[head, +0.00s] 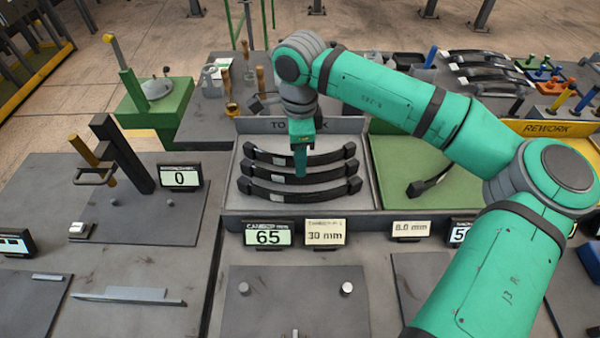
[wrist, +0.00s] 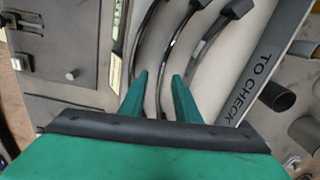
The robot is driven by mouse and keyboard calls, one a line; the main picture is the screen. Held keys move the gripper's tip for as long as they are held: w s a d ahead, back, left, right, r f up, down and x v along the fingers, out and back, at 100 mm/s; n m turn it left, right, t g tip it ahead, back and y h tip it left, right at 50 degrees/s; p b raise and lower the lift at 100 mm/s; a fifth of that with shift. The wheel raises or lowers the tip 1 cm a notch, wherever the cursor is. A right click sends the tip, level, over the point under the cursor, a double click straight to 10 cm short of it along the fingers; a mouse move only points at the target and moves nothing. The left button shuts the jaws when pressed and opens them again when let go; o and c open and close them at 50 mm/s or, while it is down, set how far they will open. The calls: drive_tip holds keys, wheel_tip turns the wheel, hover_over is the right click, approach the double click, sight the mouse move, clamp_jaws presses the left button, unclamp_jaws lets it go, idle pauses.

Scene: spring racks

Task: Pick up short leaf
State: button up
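Three dark curved leaves lie one behind another in the grey "TO CHECK" tray (head: 256,126): a back leaf (head: 330,156), a middle leaf (head: 331,174) and a front leaf (head: 330,193). The back one looks slightly shorter in the head view, but perspective makes this uncertain. My gripper (head: 300,172) points down over the middle of the tray and hides part of the leaves. In the wrist view its two green fingers (wrist: 159,78) are apart, with one leaf (wrist: 164,62) running through the gap. I cannot tell whether the fingertips reach down beside it.
A green tray (head: 392,188) to the right, partly behind my arm, holds another dark piece (head: 430,184). Display signs, including one reading 65 (head: 268,234), stand before the trays. A black post fixture (head: 122,155) rises at left. More leaves (head: 485,68) lie at back right.

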sight(300, 183)
wheel_tip(300, 183, down, 6)
drive_tip(key=shift+w+d+r, duration=0.1)
drive_tip(key=shift+w+r, duration=0.05)
drive_tip(key=shift+r, duration=0.05)
clamp_jaws()
drive_tip(key=shift+w, duration=0.2)
